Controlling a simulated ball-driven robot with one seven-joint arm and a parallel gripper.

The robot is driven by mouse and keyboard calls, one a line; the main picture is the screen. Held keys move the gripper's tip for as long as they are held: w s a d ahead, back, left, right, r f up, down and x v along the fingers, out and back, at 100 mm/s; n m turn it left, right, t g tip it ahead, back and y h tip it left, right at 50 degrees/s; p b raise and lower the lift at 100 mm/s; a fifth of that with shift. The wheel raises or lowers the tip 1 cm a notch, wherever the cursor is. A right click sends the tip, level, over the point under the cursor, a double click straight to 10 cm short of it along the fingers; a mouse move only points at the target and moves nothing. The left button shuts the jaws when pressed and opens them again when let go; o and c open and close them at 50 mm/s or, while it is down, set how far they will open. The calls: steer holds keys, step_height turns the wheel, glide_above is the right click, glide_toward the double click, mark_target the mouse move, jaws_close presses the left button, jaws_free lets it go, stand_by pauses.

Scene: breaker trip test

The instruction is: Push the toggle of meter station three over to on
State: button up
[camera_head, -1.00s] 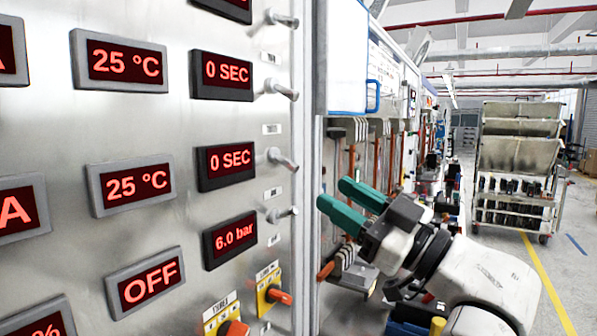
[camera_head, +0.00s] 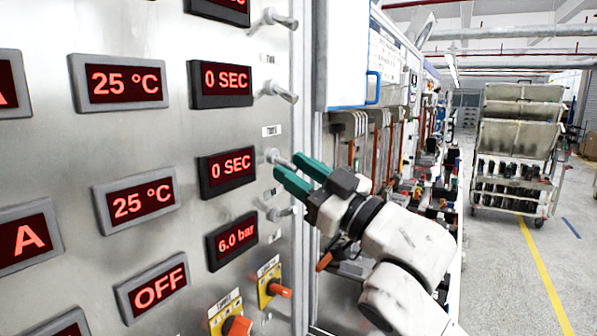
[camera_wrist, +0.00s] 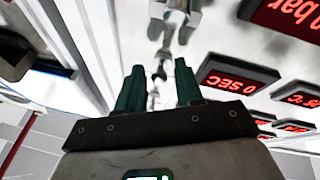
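A steel panel (camera_head: 120,235) fills the left of the head view, with a column of metal toggles along its right edge. One toggle (camera_head: 275,158), beside a lower "0 SEC" display (camera_head: 227,170), is right by my fingertips. Other toggles sit above (camera_head: 281,91) and below it (camera_head: 283,213). The small labels are too blurred to tell which is station three. My gripper (camera_head: 285,166) has two green fingers, apart and empty, pointing at the panel. In the wrist view, a metal toggle (camera_wrist: 162,62) shows in line with the gap between the fingers (camera_wrist: 159,72); contact cannot be told.
Orange rotary knobs (camera_head: 238,325) on yellow plates stick out low on the panel. A white cabinet with a blue handle (camera_head: 373,88) and racks of equipment stand right of the panel. A wheeled cart (camera_head: 515,150) stands on the open floor at far right.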

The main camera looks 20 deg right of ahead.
mark_target(278, 156)
jaws_close()
steer(key=shift+r, duration=0.1)
steer(key=shift+s+d+r+g+h+p, duration=0.15)
steer(key=shift+r+g+h+p, duration=0.5)
steer(key=shift+g+p, duration=0.35)
steer(key=r+g+h+p, duration=0.1)
steer(key=g+p, duration=0.1)
steer(key=shift+r+n+p, duration=0.2)
steer(key=shift+n+p, duration=0.1)
steer(key=shift+n, duration=0.1)
steer(key=shift+r+g+h+p, duration=0.3)
steer(key=shift+g+h+p, duration=0.3)
steer(key=shift+g, duration=0.6)
steer(key=shift+w+a+r+g+h, duration=0.2)
steer(key=shift+r+g+h, duration=0.2)
steer(key=shift+g+h, duration=0.5)
steer(key=shift+o, duration=0.7)
jaws_free()
